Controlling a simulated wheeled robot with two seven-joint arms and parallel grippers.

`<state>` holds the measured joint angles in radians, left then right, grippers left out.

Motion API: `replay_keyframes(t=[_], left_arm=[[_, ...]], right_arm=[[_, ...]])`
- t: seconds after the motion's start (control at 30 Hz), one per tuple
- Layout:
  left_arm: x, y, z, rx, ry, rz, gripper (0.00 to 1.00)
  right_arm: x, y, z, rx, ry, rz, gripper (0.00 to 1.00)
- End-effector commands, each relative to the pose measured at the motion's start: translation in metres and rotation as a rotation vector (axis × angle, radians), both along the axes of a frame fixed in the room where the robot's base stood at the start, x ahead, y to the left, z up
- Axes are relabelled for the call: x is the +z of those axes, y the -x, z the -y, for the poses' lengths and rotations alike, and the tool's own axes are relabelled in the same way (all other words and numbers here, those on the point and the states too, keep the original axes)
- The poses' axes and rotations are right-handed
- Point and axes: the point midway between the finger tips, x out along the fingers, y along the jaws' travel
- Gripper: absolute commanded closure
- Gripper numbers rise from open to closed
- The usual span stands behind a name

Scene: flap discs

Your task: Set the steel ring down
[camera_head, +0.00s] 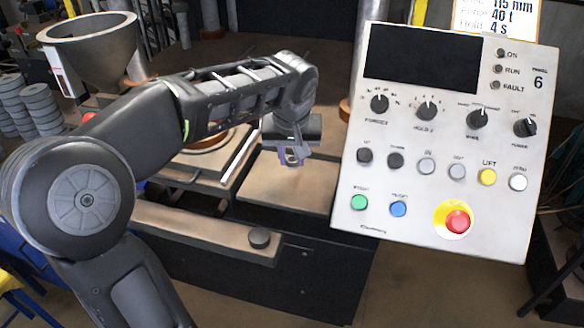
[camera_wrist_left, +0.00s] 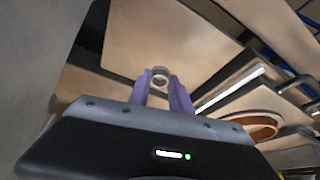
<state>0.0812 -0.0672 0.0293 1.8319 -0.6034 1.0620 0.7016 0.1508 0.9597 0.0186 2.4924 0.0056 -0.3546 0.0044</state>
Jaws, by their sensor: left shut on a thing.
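My left gripper (camera_head: 294,158) hangs from its arm over the tan plate (camera_head: 282,188) in the middle of the head view. In the left wrist view the purple fingers of this gripper (camera_wrist_left: 161,84) are shut on the small steel ring (camera_wrist_left: 160,74), which sits at their tips. The ring appears in front of the tan plate (camera_wrist_left: 165,38); I cannot tell the gap between them. In the head view I cannot make out the ring clearly at the fingertips. My right gripper is not in view.
A control panel (camera_head: 440,219) with knobs and buttons stands close on the right. Left of the plate is a tool with a brown round ring (camera_head: 207,142). A grey hopper (camera_head: 92,50) and stacked discs (camera_head: 42,105) stand at the left. The plate looks bare.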

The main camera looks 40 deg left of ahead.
Motion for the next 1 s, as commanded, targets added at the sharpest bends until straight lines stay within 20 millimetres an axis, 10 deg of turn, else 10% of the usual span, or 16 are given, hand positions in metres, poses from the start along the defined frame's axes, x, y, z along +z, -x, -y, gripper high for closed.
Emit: replay_keyframes(t=[0.87, 0.9, 1.0], left_arm=[[-0.041, 0.000, 0.000, 0.000, 0.000, 0.000, 1.00], [-0.041, 0.000, 0.000, 0.000, 0.000, 0.000, 0.74], [-0.040, 0.000, 0.000, 0.000, 0.001, -0.001, 0.66]], right_arm=[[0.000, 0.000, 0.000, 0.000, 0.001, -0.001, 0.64], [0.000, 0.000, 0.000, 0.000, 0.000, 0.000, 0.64], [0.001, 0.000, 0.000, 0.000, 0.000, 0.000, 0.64]])
